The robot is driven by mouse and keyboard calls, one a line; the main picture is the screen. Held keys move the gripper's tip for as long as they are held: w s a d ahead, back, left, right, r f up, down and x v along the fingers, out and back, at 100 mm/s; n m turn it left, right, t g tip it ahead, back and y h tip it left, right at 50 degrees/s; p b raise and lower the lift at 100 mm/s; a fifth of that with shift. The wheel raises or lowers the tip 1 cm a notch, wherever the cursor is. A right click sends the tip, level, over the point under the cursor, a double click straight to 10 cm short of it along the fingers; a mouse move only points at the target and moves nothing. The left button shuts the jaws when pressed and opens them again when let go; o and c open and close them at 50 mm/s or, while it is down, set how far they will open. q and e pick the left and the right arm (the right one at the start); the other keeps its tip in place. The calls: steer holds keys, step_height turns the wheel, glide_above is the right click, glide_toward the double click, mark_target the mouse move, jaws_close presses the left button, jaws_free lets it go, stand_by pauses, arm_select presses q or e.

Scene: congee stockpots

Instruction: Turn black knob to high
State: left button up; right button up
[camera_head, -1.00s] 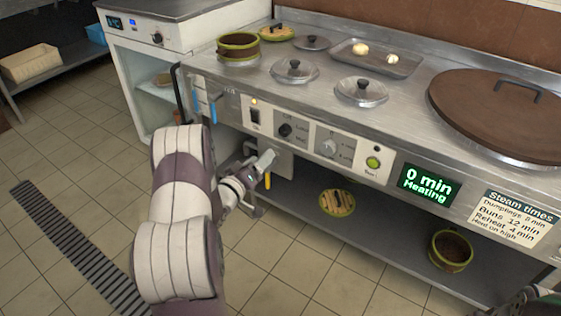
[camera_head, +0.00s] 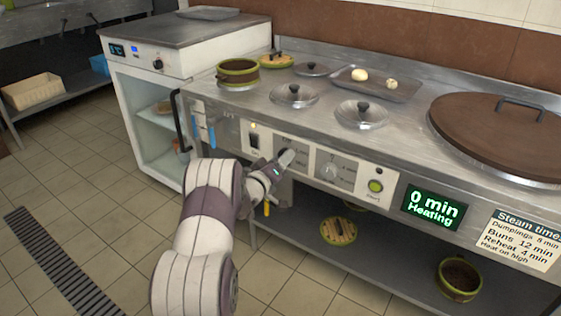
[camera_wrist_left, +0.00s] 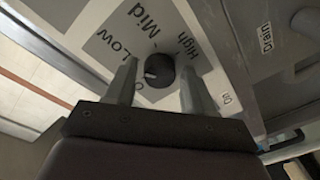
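The black knob (camera_wrist_left: 159,70) shows in the left wrist view on a pale panel marked Low, Mid and High, with a partly hidden label starting with O. Its white mark points left, toward the Off-side label. My left gripper (camera_wrist_left: 160,88) is open, with one finger on each side of the knob; I see gaps, and contact is not clear. In the head view my left gripper (camera_head: 287,158) is at the control panel (camera_head: 312,150) and covers the knob. My right gripper is not in view.
A switch (camera_head: 254,140) is to the left. A display (camera_head: 433,208) reads "0 min Heating". A fridge door handle (camera_head: 180,122) stands left of the arm.

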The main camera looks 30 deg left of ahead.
arm_select(q)
steer(key=c, duration=0.7)
steer(key=shift+m, duration=0.3)
steer(key=m+b, duration=0.2)
steer(key=m, duration=0.6)
steer(key=m+h+b, duration=0.1)
steer(key=m+b, duration=0.2)
steer(key=m, duration=0.5)
steer(key=m+h+b, duration=0.1)
steer(key=m+b, duration=0.1)
steer(key=m, duration=0.6)
steer(key=shift+a+f+t, duration=0.2)
steer(key=shift+a+t, duration=0.1)
steer(key=shift+a, duration=0.1)
steer(key=shift+m+b, duration=0.35)
steer(key=shift+m, duration=0.05)
steer(key=o, duration=1.1)
steer(key=shift+r, duration=0.15)
steer(key=shift+c, duration=0.2)
